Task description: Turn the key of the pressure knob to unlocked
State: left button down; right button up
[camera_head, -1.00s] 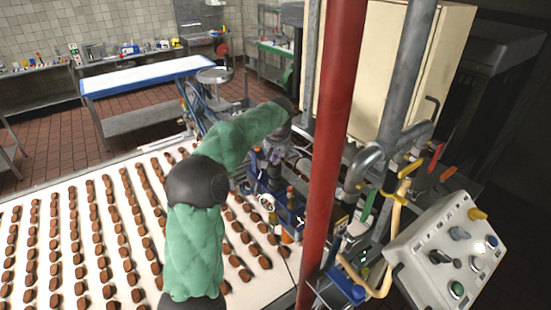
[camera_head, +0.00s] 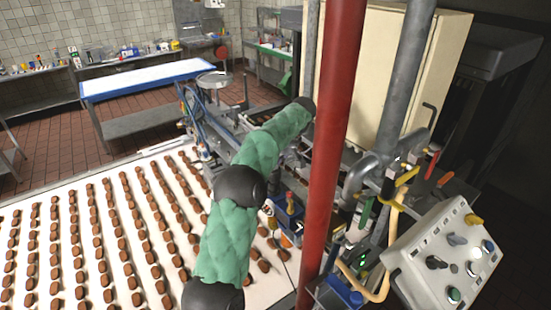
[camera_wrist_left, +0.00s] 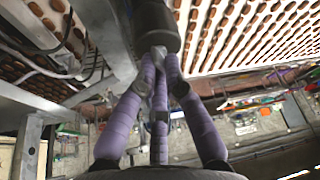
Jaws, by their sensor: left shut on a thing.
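In the left wrist view my left gripper (camera_wrist_left: 160,62) has its purple padded fingers closed together at the end of a dark cylindrical knob (camera_wrist_left: 157,24). I cannot make out a key or its position on it. In the head view my green-sleeved left arm reaches to the red pole, and the gripper is hidden there. My right gripper is in neither view.
The red pole (camera_head: 332,150) stands close beside my left arm. A conveyor (camera_head: 75,202) with rows of brown biscuits lies at left. A grey control panel (camera_head: 447,254) and yellow handrail (camera_head: 388,262) are at right. A cream cabinet (camera_head: 375,70) stands behind.

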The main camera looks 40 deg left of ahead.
pick_arm(q)
jog(key=shift+w+n+g+p, duration=0.1)
jog(key=shift+n+g+p, duration=0.4)
jog(key=shift+n, duration=0.7)
jog(key=shift+a+n+g+h, duration=0.1)
jog(key=shift+n+g+h, duration=0.3)
jog(key=shift+n, duration=0.8)
jog(key=shift+r, duration=0.1)
jog(key=c, duration=1.6)
grip_release()
